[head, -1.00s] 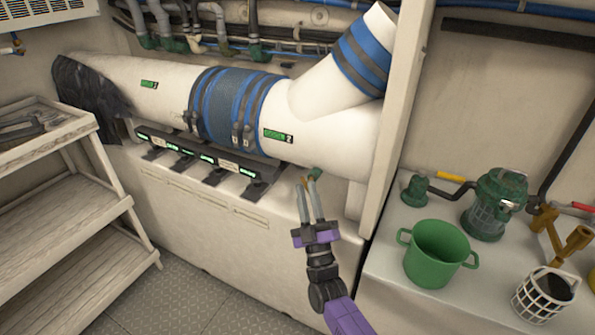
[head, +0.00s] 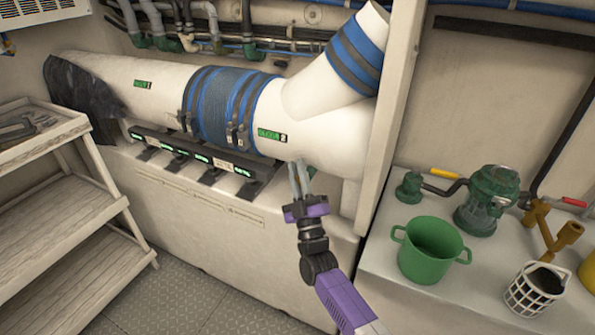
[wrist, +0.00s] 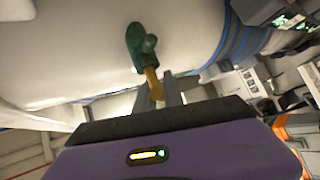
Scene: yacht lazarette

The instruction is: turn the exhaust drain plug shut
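The exhaust drain plug (wrist: 138,45) shows in the wrist view as a green fitting under the white exhaust pipe (wrist: 70,50), with a brass handle (wrist: 152,80) reaching toward my gripper. My gripper (wrist: 158,93) has its grey fingers close together on either side of the handle's end and looks shut on it. In the head view my gripper (head: 299,164) is just under the large white pipe (head: 325,130), near its right end.
A white upright post (head: 392,130) stands right of the pipe. A counter right of it holds a green bucket (head: 430,255), a green strainer (head: 487,200) and a white basket (head: 533,290). A rack of grey brackets (head: 190,152) runs below the pipe. Shelves (head: 70,195) stand left.

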